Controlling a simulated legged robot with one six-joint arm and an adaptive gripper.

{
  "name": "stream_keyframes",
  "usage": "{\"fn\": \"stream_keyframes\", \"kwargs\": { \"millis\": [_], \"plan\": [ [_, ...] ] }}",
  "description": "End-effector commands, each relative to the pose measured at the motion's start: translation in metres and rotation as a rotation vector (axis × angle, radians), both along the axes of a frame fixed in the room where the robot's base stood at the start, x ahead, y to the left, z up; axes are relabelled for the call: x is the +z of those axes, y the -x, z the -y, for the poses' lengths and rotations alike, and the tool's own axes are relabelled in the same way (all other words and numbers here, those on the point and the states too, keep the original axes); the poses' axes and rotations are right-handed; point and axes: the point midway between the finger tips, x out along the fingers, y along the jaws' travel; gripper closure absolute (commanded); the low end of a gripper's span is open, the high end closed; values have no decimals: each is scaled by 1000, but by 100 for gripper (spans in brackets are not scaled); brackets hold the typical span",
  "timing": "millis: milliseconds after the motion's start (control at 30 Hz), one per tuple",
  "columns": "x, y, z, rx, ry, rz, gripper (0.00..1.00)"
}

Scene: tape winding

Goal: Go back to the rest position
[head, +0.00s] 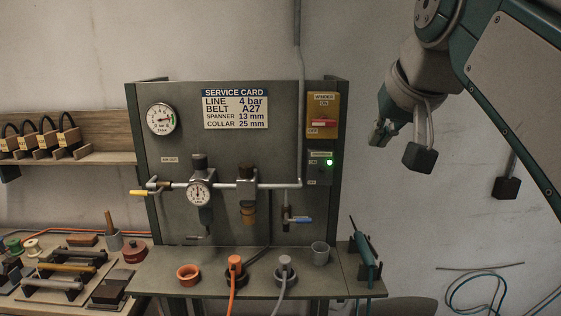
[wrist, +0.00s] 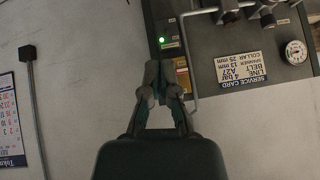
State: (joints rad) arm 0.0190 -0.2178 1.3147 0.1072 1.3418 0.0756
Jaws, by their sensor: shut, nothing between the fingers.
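My gripper (head: 380,133) hangs in the air to the right of the grey panel (head: 225,150) in the head view, apart from it. In the wrist view my gripper (wrist: 155,78) has its fingers together with nothing between them. The wrist view is turned over, so the service card (wrist: 253,70) reads upside down. The service card (head: 236,109) also shows in the head view, upright on the panel.
A bench below the panel holds an orange ring (head: 188,275), a grey cup (head: 320,253) and plugs with cables. A teal tool (head: 365,252) stands at the bench's right end. A wooden shelf (head: 105,157) is at left. Bare wall lies behind my gripper.

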Motion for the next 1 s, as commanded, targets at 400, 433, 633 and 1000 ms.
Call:
{"fn": "stream_keyframes", "kwargs": {
  "millis": [400,433,633,1000],
  "plan": [
    [-146,65,7,6,68,-105,100],
    [-158,71,7,8,72,-113,100],
    [-240,113,10,23,109,-162,100],
    [-319,154,13,43,141,-208,100]
  ]
}}
